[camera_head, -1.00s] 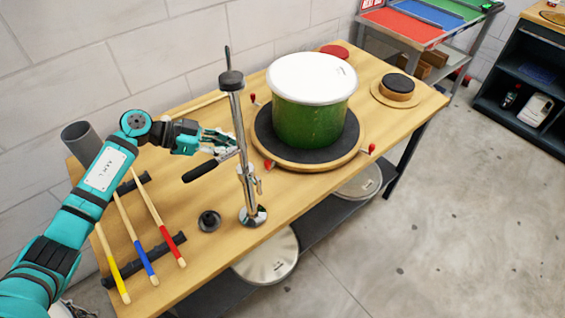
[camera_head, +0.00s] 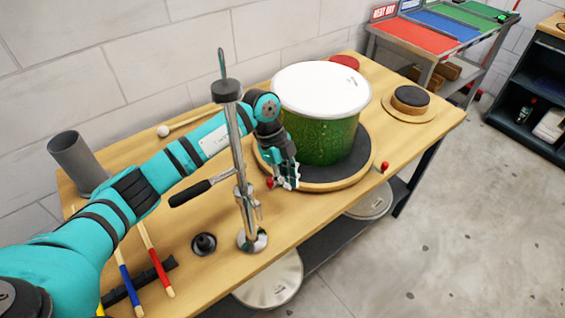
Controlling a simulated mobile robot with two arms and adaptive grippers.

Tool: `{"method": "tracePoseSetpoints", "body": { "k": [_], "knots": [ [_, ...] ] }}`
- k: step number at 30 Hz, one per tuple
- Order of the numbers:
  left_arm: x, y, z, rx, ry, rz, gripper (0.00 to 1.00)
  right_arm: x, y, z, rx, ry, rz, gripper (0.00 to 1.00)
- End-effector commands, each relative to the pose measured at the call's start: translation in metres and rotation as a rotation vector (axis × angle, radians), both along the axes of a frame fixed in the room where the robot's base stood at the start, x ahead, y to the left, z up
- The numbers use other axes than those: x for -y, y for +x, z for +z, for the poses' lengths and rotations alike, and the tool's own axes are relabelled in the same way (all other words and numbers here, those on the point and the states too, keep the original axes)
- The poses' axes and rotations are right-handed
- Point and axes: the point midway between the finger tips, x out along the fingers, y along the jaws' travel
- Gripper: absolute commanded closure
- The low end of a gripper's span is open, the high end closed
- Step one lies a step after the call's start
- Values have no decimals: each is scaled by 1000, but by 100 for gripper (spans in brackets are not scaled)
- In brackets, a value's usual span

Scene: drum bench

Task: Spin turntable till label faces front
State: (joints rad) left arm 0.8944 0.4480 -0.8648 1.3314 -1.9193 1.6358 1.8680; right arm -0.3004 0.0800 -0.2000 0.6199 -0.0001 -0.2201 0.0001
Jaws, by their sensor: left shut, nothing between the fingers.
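A green drum with a white head (camera_head: 322,88) stands upright on a round turntable (camera_head: 345,180) with a black mat and wooden rim. I see no label on the drum's visible side. Red knobs show at the turntable's edge, one at the right (camera_head: 385,165) and one at the front left, right by my fingers. My left gripper (camera_head: 288,184) points down at the front left rim, shut with nothing between its fingers. I cannot tell whether it touches the red knob (camera_head: 269,182). My right gripper is not in view.
A small round pad (camera_head: 410,97) sits at the back right. The table's front right is clear.

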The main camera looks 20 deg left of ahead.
Motion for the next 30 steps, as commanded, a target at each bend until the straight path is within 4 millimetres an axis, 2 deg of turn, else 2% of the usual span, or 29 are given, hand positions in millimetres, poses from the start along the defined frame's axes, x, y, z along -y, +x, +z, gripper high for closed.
{"method": "tracePoseSetpoints", "body": {
  "k": [4,9,13,30],
  "knots": [
    [10,-5,-28,-4,-2,0,100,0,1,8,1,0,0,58],
    [-16,6,-27,0,-1,5,100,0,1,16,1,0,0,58],
    [-25,9,-29,0,-1,3,100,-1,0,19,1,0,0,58],
    [-32,10,-30,1,-1,-3,100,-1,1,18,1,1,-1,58]
  ]
}}
